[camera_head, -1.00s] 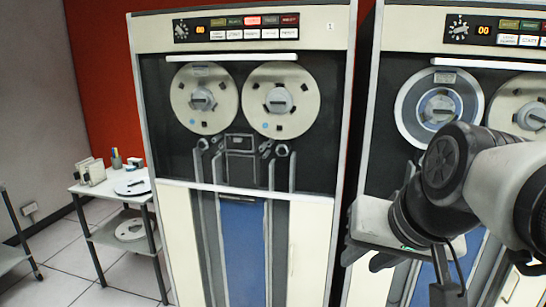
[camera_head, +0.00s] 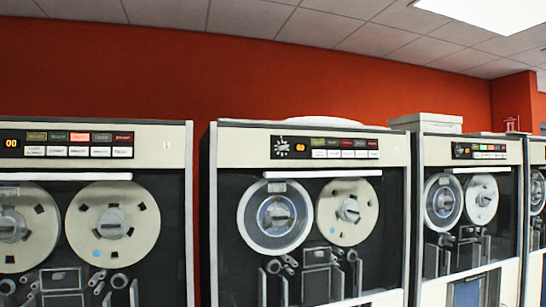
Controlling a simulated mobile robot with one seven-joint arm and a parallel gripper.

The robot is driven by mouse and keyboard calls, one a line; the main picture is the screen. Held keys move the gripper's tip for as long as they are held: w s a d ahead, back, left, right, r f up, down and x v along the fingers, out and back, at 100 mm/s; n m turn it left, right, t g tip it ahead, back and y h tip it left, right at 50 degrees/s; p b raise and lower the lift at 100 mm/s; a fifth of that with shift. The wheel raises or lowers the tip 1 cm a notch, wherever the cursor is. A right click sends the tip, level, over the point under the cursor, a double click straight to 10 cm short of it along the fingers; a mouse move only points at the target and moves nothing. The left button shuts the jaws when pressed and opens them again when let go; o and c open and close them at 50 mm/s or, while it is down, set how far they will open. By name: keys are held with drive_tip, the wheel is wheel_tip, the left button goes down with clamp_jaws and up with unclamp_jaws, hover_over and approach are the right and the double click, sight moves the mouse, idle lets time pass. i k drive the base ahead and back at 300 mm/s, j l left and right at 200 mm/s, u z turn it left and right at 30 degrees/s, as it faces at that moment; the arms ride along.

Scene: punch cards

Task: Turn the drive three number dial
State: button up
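Several tape drives stand in a row. The middle drive (camera_head: 225,220) has a white round dial (camera_head: 281,147) at the left end of its control panel, beside an orange number display (camera_head: 301,147). The drive to its right (camera_head: 430,180) has a smaller dial (camera_head: 461,151) on its panel. The left drive (camera_head: 182,230) shows a display reading 00 (camera_head: 11,143), with its dial outside the picture. I cannot read which drive is number three. My gripper and arm are not in view.
Tape reels fill the windows below the panels, such as the large clear-rimmed reel (camera_head: 275,217). A narrow gap showing the red wall (camera_head: 201,200) separates the left and middle drives. A white box (camera_head: 426,122) sits on top of the right drive. The floor is out of view.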

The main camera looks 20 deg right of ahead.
sight(458, 151)
drive_tip(key=z, duration=1.85)
drive_tip(key=i+l, duration=0.2)
drive_tip(key=i, duration=0.2)
drive_tip(key=i+l, duration=0.2)
drive_tip(key=i, duration=0.15)
